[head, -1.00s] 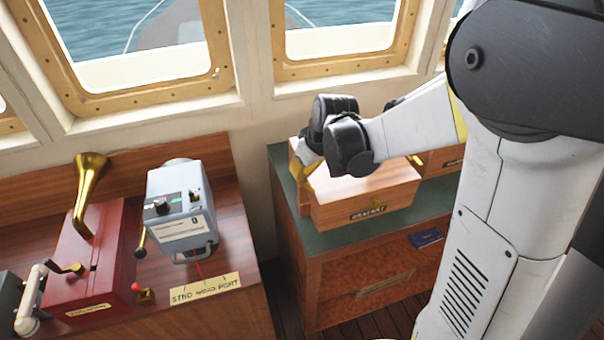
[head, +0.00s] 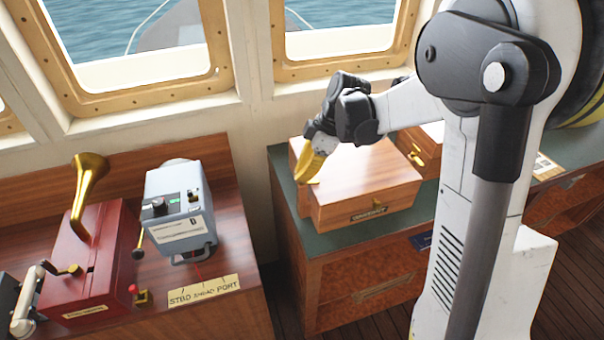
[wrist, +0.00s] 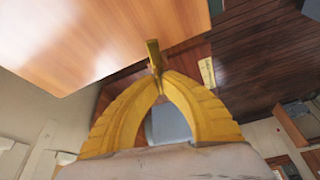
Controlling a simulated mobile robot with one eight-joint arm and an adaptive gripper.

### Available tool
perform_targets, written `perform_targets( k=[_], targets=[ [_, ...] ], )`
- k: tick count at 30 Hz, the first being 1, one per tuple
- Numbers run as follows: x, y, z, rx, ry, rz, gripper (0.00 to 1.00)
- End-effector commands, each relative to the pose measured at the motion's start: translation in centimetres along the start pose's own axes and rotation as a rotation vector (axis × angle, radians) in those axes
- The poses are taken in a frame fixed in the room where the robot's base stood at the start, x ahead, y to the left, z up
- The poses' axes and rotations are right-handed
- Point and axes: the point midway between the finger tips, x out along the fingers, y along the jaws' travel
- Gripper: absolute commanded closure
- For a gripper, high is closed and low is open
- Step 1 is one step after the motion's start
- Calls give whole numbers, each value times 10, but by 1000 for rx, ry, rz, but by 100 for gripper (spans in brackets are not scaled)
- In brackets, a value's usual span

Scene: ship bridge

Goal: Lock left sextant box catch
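The wooden sextant box (head: 365,185) stands on the green-topped cabinet in the head view, with a dark nameplate on its front. Its lid appears down. A small brass fitting (head: 378,182) shows on its front side. My gripper (head: 309,179) points down at the box's left end, its yellow fingers close against that side. In the wrist view the fingertips (wrist: 160,74) come together beside the box's wooden face (wrist: 105,35). A slim brass piece (wrist: 153,54), apparently the left catch, stands right at the tips. Whether the tips pinch it or only touch it is unclear.
A second wooden box with a brass catch (head: 417,155) stands to the right, partly behind my arm. The green cabinet top (head: 340,238) is clear along the front. A grey control unit (head: 180,210) and red box (head: 90,255) stand on the left console, across a gap.

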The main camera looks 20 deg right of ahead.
Motion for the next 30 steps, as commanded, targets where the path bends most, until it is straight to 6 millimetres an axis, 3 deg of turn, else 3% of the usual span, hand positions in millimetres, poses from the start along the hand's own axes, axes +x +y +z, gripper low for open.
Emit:
perform_targets(
  k=[12,30],
  targets=[
    [0,0,0,-211,-1,-88,100],
    [0,0,0,-254,-2,-107,100]
  ],
)
